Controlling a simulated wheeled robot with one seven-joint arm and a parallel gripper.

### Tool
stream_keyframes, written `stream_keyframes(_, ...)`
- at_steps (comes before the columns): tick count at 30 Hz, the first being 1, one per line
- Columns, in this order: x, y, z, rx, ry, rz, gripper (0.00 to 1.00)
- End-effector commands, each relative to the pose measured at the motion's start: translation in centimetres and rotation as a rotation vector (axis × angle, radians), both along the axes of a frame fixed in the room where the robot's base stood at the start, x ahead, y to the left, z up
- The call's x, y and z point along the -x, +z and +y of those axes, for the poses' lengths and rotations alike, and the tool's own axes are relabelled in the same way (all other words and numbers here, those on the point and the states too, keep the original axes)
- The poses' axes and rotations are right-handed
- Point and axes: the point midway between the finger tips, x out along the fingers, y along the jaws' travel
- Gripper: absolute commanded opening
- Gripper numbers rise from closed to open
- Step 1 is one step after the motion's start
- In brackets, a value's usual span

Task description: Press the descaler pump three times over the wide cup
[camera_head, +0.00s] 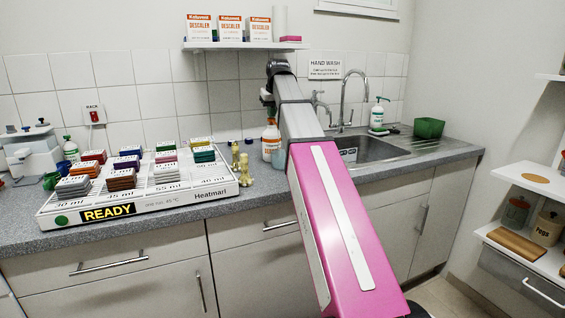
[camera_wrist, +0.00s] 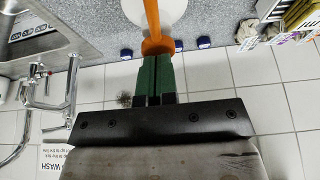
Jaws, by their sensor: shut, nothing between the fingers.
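The descaler pump bottle (camera_head: 270,144), white with an orange top and a printed label, stands on the counter against the tiled wall. My arm partly hides it in the head view. In the wrist view its orange pump head (camera_wrist: 157,46) and long spout show at the green fingertips. My gripper (camera_wrist: 155,60) is shut and empty, with its tips at or just over the pump head; I cannot tell whether they touch. A white round shape (camera_wrist: 185,12) lies under the spout at the top edge; I cannot tell whether it is the wide cup or the bottle.
A white rack (camera_head: 215,190) marked READY holds several coloured stacks on the left. Brass fittings (camera_head: 245,170) stand between rack and bottle. The sink (camera_head: 365,148) and tap (camera_head: 345,95) are to the right. A shelf (camera_head: 245,45) with descaler boxes hangs above.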

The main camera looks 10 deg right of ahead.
Motion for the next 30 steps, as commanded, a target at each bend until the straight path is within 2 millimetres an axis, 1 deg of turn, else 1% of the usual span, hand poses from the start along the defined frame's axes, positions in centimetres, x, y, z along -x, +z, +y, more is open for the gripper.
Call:
stream_keyframes(2, 0.1, -0.3, 0.0, 0.0, 0.0, 0.001, 0.0)
stream_keyframes(11, 0.0, -0.1, 0.0, 0.0, 0.0, 0.0, 0.0)
stream_keyframes(30, 0.0, 2.9, 0.0, 0.0, 0.0, 0.0, 0.0)
